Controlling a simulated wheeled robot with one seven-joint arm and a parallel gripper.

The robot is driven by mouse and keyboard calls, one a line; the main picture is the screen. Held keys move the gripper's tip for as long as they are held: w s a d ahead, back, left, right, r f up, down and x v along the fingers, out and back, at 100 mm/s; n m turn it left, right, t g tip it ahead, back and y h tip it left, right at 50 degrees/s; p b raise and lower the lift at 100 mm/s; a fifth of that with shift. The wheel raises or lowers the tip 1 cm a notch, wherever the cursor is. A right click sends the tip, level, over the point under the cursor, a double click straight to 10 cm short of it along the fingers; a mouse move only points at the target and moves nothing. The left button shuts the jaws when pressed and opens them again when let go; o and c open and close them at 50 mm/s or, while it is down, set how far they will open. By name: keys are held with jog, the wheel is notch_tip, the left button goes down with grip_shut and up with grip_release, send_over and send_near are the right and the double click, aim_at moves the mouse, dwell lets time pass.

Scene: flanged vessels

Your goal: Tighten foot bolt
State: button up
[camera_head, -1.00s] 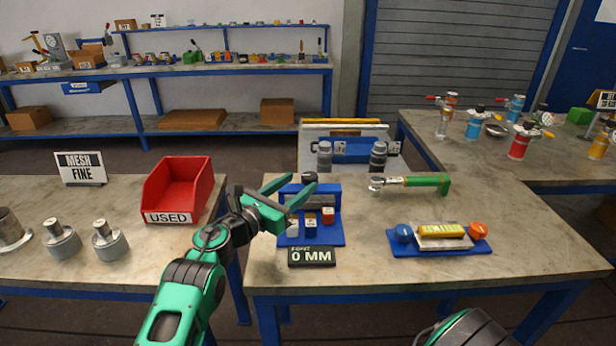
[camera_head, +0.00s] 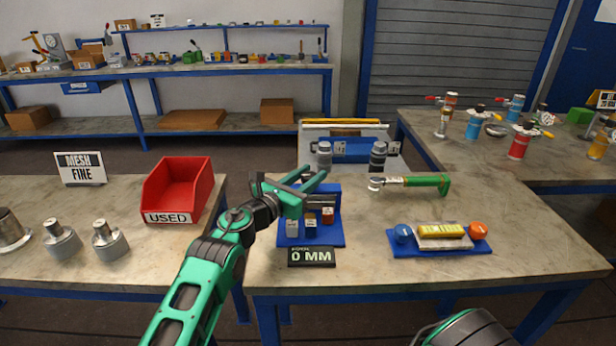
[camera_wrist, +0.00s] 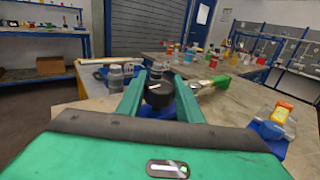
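The blue fixture (camera_head: 334,238) stands at the left of the front bench, with several small blocks on it. A black display (camera_head: 312,257) reading "0 MM" sits at its front. My gripper (camera_head: 313,174) is over the back of the fixture, its fingers apart. In the wrist view, a dark round knob (camera_wrist: 159,93) lies between the open fingers of my gripper (camera_wrist: 160,80); I cannot tell whether they touch it. In the head view the gripper mostly hides this knob. A wrench with a green handle (camera_head: 427,182) lies to the right. I cannot make out a foot bolt.
Two grey-capped cylinders (camera_head: 377,158) stand behind the fixture. A blue tray (camera_head: 403,249) with a yellow block and round knobs lies to the right. A red "USED" bin (camera_head: 206,190) and metal flanged parts (camera_head: 109,240) are on the left bench.

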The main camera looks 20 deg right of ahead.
jog(key=shift+w+m, duration=0.15)
jog(key=shift+m, duration=0.15)
jog(key=m+g+h, duration=0.1)
jog(key=g, duration=0.1)
jog(key=m+g+h, duration=0.1)
jog(key=m+g, duration=0.1)
jog(key=g, duration=0.1)
jog(key=shift+w+m+g, duration=0.1)
jog(key=shift+m+g, duration=0.2)
jog(key=m+g, duration=0.1)
jog(key=g, duration=0.1)
jog(key=m+g+h, duration=0.1)
jog(key=m+g, duration=0.1)
jog(key=g, duration=0.1)
jog(key=shift+m+g, duration=0.3)
jog(key=m+g, duration=0.2)
jog(key=g, duration=0.1)
jog(key=m+g+y, duration=0.1)
jog(key=m+g, duration=0.1)
jog(key=g, duration=0.1)
jog(key=shift+r+y, duration=0.1)
jog(key=shift+y, duration=0.2)
jog(key=shift+m+g+y, duration=1.1)
jog(key=shift+m+g, duration=0.3)
jog(key=shift+g, duration=0.5)
jog(key=shift+m+g+y, duration=0.3)
jog(key=shift+g, duration=0.1)
jog(key=o, duration=1)
jog(key=shift+o, duration=0.2)
